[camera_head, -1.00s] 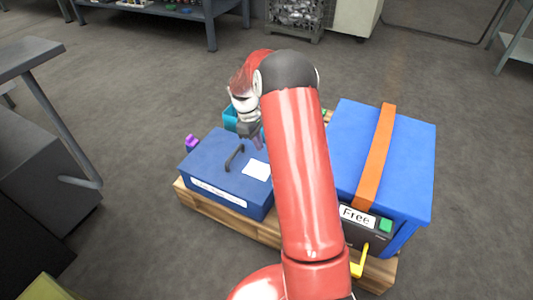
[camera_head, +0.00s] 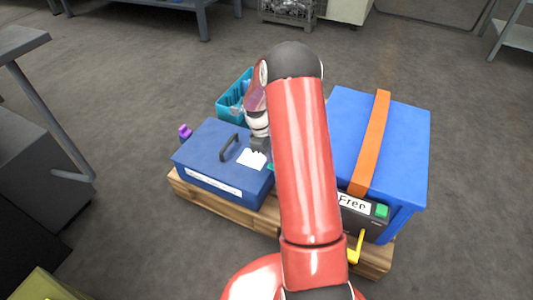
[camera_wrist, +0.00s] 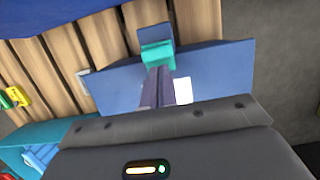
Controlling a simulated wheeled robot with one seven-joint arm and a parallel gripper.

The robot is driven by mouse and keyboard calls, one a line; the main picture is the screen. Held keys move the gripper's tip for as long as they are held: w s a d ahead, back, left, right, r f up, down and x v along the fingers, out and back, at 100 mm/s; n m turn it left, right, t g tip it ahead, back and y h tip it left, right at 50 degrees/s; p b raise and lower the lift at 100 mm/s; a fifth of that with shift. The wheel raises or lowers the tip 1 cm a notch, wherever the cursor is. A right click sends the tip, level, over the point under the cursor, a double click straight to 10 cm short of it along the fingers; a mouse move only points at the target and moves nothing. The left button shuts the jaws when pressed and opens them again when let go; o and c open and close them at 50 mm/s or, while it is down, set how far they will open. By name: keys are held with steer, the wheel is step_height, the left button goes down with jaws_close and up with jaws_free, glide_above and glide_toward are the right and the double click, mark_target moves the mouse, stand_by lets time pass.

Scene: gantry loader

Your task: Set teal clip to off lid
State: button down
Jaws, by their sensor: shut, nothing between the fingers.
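The teal clip (camera_wrist: 157,55) sits at the edge of the blue lidded box (camera_wrist: 215,65) in the wrist view, against a blue upright tab. In the head view only a sliver of teal (camera_head: 271,167) shows at the lid's right edge, mostly hidden by my arm. The blue lid (camera_head: 205,150) has a dark handle (camera_head: 229,147) and a white label. My gripper (camera_wrist: 160,70) is shut and empty, its fingertips close to the clip; I cannot tell whether they touch. In the head view my gripper (camera_head: 260,150) is over the lid's right part.
A larger blue box (camera_head: 350,125) with an orange strap (camera_head: 372,140) stands to the right, with a "Free" sign and a yellow lever (camera_head: 355,248). A teal bin (camera_head: 232,97) stands behind the lidded box. A purple item (camera_head: 185,131) is at its left.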

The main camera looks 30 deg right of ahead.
steer(key=shift+s+d, duration=0.85)
steer(key=shift+s, duration=0.25)
steer(key=p+v, duration=0.1)
steer(key=v, duration=0.7)
